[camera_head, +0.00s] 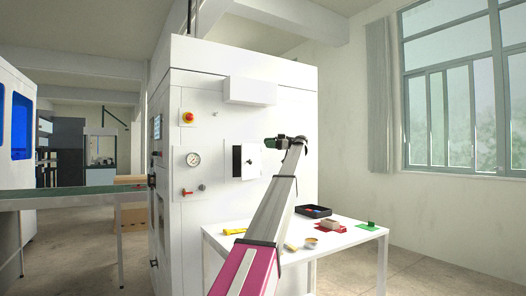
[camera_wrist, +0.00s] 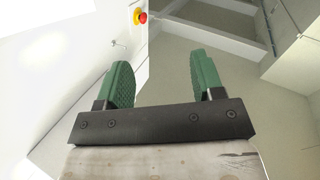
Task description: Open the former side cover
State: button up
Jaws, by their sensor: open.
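The former is a tall white cabinet (camera_head: 215,215) in the middle of the head view.
A red and yellow stop button (camera_head: 188,117) is high on the face; it also shows in the wrist view (camera_wrist: 140,17). A gauge (camera_head: 193,159) and a red lever (camera_head: 187,193) are lower. A white table (camera_head: 348,238) with small items stands right. A green conveyor (camera_head: 75,194) runs left.

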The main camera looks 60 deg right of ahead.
aim_at(252, 162)
jog(key=shift+w+d+f+m+t+h, duration=1)
jog(key=shift+f+m+h, duration=0.9)
jog(key=shift+f+h, duration=0.8)
jog(key=shift+w+d+f+m+t+h, duration=0.8)
jog(key=shift+w+f+m+t+h, duration=0.35)
jog(key=shift+f+m+h, duration=1.15)
jog(key=shift+n+h, duration=0.4)
jog(key=w, duration=0.9)
jog(key=shift+w+a+f, duration=0.3)
jog(key=shift+w+f, duration=0.05)
jog(key=shift+w, duration=0.05)
